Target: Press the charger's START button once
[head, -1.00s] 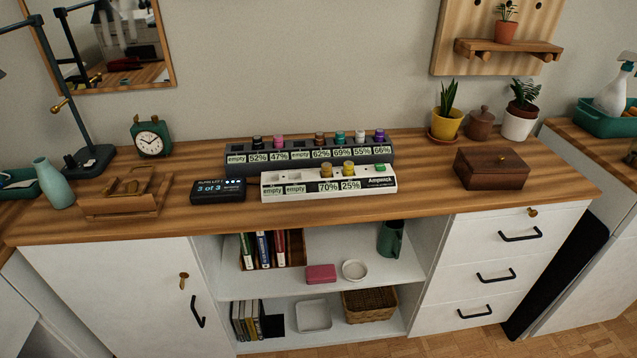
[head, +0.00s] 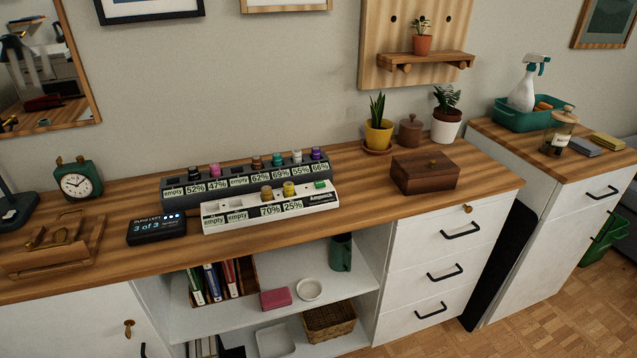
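The white charger (head: 240,219) sits near the front edge of the wooden desktop, left of the middle. Its label panels read empty, empty, 70% and 25%, and two yellowish batteries stand in its slots. A green button (head: 320,184) is at its right end; any lettering on it is too small to read. Behind it stands a dark grey rack (head: 173,188) with several coloured batteries and percentage labels. A small black display box (head: 156,228) reading "3 of 3" lies left of the charger. Neither of my grippers shows in the head view.
A brown wooden box (head: 424,174) stands right of the charger, with potted plants (head: 378,133) behind it. A wooden organiser (head: 55,246) and a green clock (head: 78,180) are at the left. Bare desktop lies between charger and box.

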